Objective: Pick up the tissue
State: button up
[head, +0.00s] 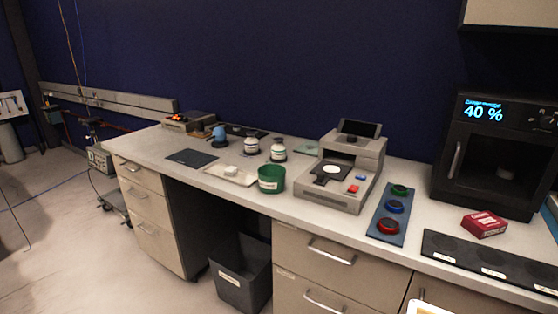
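I cannot tell for certain which thing is the tissue. A small white lump (233,169) sits on a pale shallow tray (243,181) left of the middle of the counter. A small red box (484,224) with a pale label lies on the right part of the counter, in front of the black oven-like machine. Either is small at this distance. My gripper is not recognisable in the head view. A pale piece with an orange edge (427,308) shows at the bottom edge, and I cannot tell what it is.
The counter (207,180) also holds a green tub (271,178), two white jars, a grey device (345,170), a blue panel with colored buttons (391,214) and a black machine reading 40 % (492,150). A dark bin (241,279) stands under it. Floor is open at left.

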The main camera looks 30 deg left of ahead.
aim_at(231, 171)
jog(key=u, duration=1.8)
